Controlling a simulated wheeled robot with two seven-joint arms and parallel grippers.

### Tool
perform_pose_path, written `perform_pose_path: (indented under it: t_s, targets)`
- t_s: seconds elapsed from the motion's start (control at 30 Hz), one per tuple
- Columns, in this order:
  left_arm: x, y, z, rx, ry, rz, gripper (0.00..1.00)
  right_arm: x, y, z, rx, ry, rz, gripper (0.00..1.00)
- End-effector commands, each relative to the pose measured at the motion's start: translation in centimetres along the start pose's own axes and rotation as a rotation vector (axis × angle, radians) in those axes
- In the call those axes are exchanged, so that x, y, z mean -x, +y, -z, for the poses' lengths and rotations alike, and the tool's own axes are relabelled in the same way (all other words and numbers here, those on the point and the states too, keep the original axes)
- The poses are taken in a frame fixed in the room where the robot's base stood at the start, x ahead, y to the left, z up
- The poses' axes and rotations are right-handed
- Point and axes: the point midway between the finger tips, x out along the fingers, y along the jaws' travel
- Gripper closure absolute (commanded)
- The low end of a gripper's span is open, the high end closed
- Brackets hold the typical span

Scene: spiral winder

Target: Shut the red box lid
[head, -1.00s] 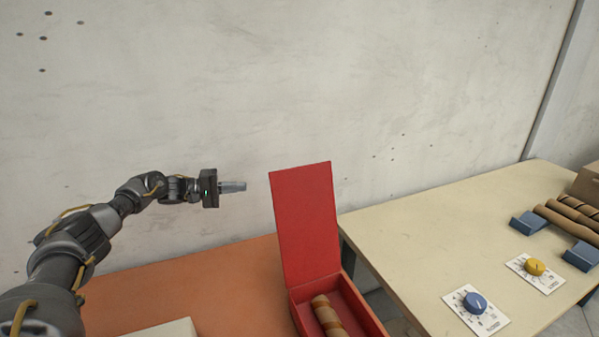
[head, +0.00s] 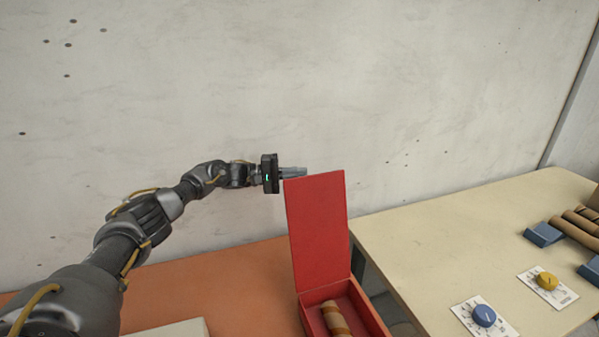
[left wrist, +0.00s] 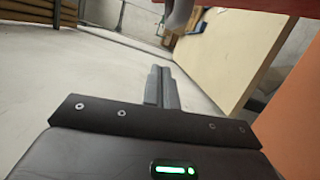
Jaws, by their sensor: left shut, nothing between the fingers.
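The red box (head: 372,322) stands on the orange table with its lid (head: 318,228) raised upright at the back. A tan roll with darker bands (head: 337,318) lies inside the box. My left gripper (head: 293,171) is shut and empty. It is at the height of the lid's top edge, and the lid's upper left corner overlaps it in the head view. I cannot tell whether they touch. In the left wrist view the shut fingers (left wrist: 161,88) point ahead, with a red strip (left wrist: 240,5) along the top.
The orange table (head: 220,280) has a pale block (head: 175,329) at its front. A cream table (head: 450,235) to the right holds a blue dial (head: 484,316), a yellow dial (head: 547,281), and blue cradles (head: 543,234) with brown rolls. A wall stands behind.

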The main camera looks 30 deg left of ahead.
Motion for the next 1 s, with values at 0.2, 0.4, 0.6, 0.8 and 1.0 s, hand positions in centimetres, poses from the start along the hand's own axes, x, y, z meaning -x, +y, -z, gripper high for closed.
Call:
perform_pose_path:
  t_s: [0.2, 0.4, 0.6, 0.8, 1.0]
  targets:
    - [-0.1, 0.1, -2.5, 0.001, 0.000, 0.004, 1.00, 2.1, 0.1, 0.5, 0.000, 0.004, -0.001, 0.34]
    - [-0.4, 0.0, -3.5, 0.001, 0.002, 0.002, 1.00, 2.6, 0.1, 0.5, 0.000, 0.004, -0.001, 0.34]
    - [-0.5, -0.1, -3.7, 0.001, 0.003, 0.001, 1.00, 2.6, 0.1, 0.5, 0.000, 0.004, 0.000, 0.34]
    - [-0.4, -0.1, -3.7, 0.000, 0.003, 0.001, 1.00, 2.6, 0.0, 0.5, 0.000, 0.005, 0.000, 0.34]
    - [-2.4, 0.3, -4.2, -0.023, -0.016, 0.008, 1.00, 2.7, -0.2, 0.5, -0.001, 0.004, 0.002, 0.34]
